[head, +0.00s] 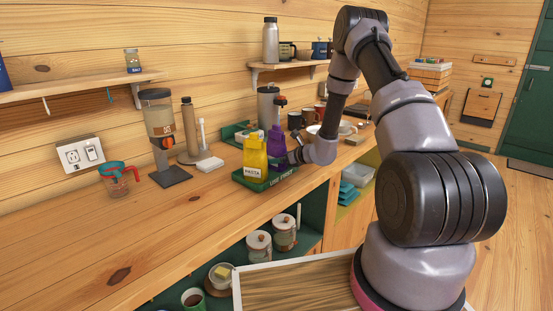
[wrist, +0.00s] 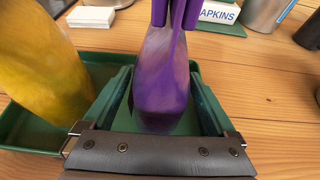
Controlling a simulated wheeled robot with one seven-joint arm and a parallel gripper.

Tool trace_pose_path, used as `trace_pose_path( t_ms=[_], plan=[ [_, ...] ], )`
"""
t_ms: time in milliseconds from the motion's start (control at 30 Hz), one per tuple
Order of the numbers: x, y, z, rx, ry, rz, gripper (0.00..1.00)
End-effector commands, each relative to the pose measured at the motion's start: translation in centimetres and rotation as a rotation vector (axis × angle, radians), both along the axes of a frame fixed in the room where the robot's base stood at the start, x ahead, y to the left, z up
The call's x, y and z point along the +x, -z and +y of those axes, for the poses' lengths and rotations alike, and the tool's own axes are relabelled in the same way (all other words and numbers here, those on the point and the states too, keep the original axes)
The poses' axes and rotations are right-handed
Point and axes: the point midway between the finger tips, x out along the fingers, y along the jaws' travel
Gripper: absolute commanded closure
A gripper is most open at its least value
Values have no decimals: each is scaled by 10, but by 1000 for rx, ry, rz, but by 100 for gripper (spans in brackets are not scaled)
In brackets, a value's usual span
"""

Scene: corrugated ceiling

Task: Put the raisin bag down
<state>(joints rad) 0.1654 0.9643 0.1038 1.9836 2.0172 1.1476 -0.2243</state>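The purple bag (head: 276,146), which I take to be the raisin bag, stands in the green tray (head: 262,182) on the wooden counter, right of a yellow pasta bag (head: 255,158). In the wrist view the purple bag (wrist: 163,75) rises between the two fingers of my gripper (wrist: 162,85). The fingers are spread wide, with narrow gaps showing beside the bag's lower part. The bag's base appears to be at the tray floor. Its label is not readable. In the head view my gripper's fingers are mostly hidden behind the bags and the arm.
The yellow bag (wrist: 40,70) is close left of my gripper in the same tray. A napkins box (wrist: 215,14) and metal canisters (wrist: 265,12) stand behind. The counter's front left is clear.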

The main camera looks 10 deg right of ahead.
Motion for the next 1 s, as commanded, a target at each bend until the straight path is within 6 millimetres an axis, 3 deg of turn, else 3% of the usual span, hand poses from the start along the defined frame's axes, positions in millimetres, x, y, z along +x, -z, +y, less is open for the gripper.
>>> trace_pose_path(
  t_ms=[367,800,1000],
  plan=[
    [-1,-5,-1,0,1,0,8],
    [-63,-37,-49,0,2,1,8],
    [-83,-46,-64,0,1,1,8]
  ],
)
